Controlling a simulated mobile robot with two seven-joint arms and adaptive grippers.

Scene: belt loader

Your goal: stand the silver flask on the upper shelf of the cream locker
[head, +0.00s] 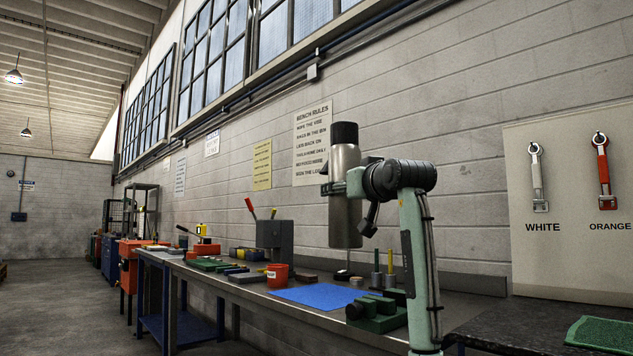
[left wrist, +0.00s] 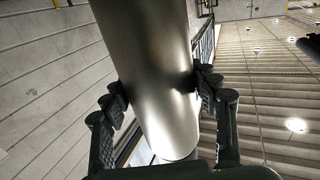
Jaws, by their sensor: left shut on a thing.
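The silver flask (head: 345,215) has a black cap and a brushed metal body. It is upright in the head view, held in the air above the far workbench as seen from here. My left gripper (head: 340,188) is shut around the middle of its body. In the left wrist view the flask (left wrist: 150,60) fills the middle, with the dark fingers of my left gripper (left wrist: 158,92) pressed on both sides. The cream locker and its upper shelf are in neither view. My right gripper is not in view.
A long workbench (head: 325,318) runs along the block wall, with a blue mat (head: 318,296), a red cup (head: 277,275), a green vise-like tool (head: 377,318) and other tools. A pale board (head: 570,215) with spanners hangs at right. Open floor (head: 70,310) lies at left.

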